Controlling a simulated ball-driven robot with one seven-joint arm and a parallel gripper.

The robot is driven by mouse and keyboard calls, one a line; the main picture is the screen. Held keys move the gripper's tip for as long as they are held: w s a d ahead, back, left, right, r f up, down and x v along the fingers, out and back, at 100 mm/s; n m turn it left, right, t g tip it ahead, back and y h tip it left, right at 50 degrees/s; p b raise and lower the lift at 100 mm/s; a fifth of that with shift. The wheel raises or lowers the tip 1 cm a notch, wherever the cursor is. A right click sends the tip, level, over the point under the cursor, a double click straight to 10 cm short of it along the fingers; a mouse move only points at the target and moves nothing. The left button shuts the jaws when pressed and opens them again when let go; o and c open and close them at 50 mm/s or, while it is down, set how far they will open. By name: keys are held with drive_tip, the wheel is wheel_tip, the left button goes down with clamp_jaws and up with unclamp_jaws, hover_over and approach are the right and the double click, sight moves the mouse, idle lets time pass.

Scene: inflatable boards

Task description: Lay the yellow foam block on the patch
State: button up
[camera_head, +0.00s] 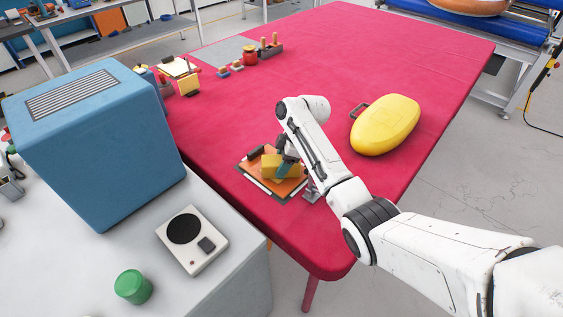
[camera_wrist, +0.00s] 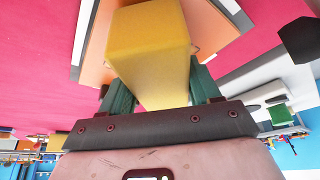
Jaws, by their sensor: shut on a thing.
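The yellow foam block (camera_wrist: 148,45) is held between the green fingers of my gripper (camera_wrist: 161,88) in the wrist view. In the head view the block (camera_head: 268,167) shows beside my gripper (camera_head: 284,170), over the orange patch (camera_head: 262,182). The patch lies on a pale, dark-edged sheet near the table's front left edge. In the wrist view the orange patch (camera_wrist: 212,28) shows behind the block. The block and gripper hide part of the patch. I cannot tell whether the block touches it.
A large yellow inflatable (camera_head: 385,124) with a handle lies on the red table (camera_head: 330,60) right of my arm. A blue box (camera_head: 95,140), a white scale-like device (camera_head: 192,240) and a green cylinder (camera_head: 133,287) stand on the grey bench. Small items sit at the table's far left.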

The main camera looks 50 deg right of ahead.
drive_tip(key=shift+f, duration=0.15)
drive_tip(key=o, duration=1)
drive_tip(key=v, duration=1.2)
drive_tip(key=shift+b, duration=0.35)
